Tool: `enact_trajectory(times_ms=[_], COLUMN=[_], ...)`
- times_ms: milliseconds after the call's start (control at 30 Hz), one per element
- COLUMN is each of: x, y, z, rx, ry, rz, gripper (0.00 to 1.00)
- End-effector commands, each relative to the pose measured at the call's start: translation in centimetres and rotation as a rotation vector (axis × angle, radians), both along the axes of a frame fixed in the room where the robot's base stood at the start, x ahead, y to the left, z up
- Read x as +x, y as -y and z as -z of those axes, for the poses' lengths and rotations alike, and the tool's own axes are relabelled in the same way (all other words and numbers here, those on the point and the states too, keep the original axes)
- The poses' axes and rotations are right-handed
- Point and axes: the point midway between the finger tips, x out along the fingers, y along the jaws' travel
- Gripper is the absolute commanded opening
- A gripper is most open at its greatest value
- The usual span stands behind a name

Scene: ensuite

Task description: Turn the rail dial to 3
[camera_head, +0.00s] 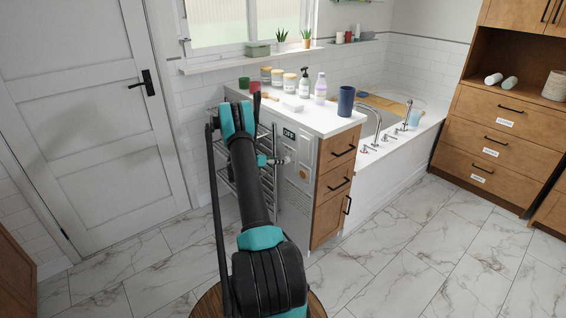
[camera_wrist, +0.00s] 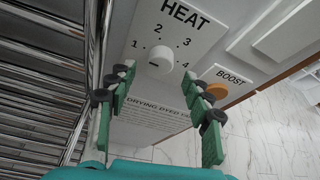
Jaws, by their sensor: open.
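The white round rail dial (camera_wrist: 160,66) is on a white panel (camera_wrist: 205,30) marked HEAT in the wrist view. The numbers 1 to 4 run around it from left over the top to right. A small dark mark shows on the dial's lower face; I cannot tell for sure which number it points at. My gripper (camera_wrist: 159,80) is open, with a green finger on each side and the dial between and just beyond the tips. I see no clear contact. In the head view my gripper (camera_head: 275,160) is at the cabinet's side panel.
An orange BOOST button (camera_wrist: 217,90) is close to the right finger. A chrome towel rail (camera_wrist: 40,75) stands close on the left. Bottles and jars stand on the white countertop (camera_head: 325,122) above. The marble floor (camera_head: 400,260) is clear.

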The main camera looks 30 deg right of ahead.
Motion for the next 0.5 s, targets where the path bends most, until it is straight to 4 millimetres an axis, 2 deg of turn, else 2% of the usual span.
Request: enact_trajectory(times_ms=[33,200,500], x=[-0.1,0.0,0.0], y=[0.9,2.6,3.3], z=[0.4,1.0,1.3], rx=[0.0,0.0,0.0], ry=[0.0,0.0,0.0], rz=[0.002,0.001,-0.001], gripper=[0.51,0.51,0.51])
